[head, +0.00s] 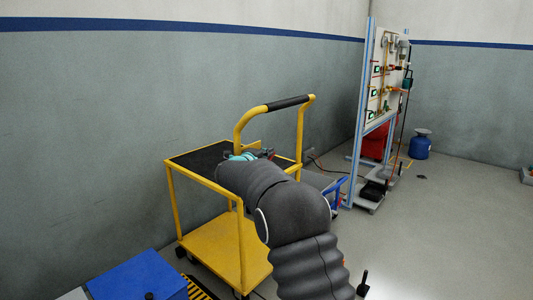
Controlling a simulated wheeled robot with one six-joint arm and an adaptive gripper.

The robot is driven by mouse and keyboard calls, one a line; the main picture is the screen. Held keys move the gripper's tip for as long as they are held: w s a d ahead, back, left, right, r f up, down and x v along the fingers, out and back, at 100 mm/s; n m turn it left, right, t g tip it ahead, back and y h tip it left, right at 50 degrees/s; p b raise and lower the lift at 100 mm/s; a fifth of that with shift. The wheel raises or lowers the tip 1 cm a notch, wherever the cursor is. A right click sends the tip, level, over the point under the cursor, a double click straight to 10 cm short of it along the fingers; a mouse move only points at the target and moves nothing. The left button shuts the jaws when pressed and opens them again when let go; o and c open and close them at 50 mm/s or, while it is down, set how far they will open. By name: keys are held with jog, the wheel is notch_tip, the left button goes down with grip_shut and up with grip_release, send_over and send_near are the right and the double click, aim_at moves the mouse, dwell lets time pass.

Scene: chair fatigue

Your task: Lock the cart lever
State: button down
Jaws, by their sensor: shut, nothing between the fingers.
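The yellow cart (208,178) stands against the grey wall, with a black top mat (195,158), a lower yellow shelf (215,245) and dark castors. Its yellow push handle with a black grip (288,103) rises over the top. My dark arm reaches up from the lower right across the cart's right side. My gripper (264,153) is small and mostly hidden past the arm's end, at the top deck beneath the push handle. It is shut and empty. I cannot pick out the cart lever; it may be hidden behind my arm.
A blue box (140,277) stands at the lower left, beside the cart. A blue-framed panel (385,85) with pipes and gauges stands behind to the right. A blue gas bottle (420,146) is farther back. The floor at the right is mostly open.

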jog(key=shift+r, duration=0.1)
dwell(0.4)
jog(key=s+a+r+p, duration=0.1)
jog(key=s+a+r, duration=0.2)
jog(key=s+r, duration=0.4)
notch_tip(320, 180, up, 4)
jog(key=shift+s+a+r+p, duration=0.1)
jog(key=shift+s+a+p, duration=0.15)
jog(key=shift+a+p, duration=0.15)
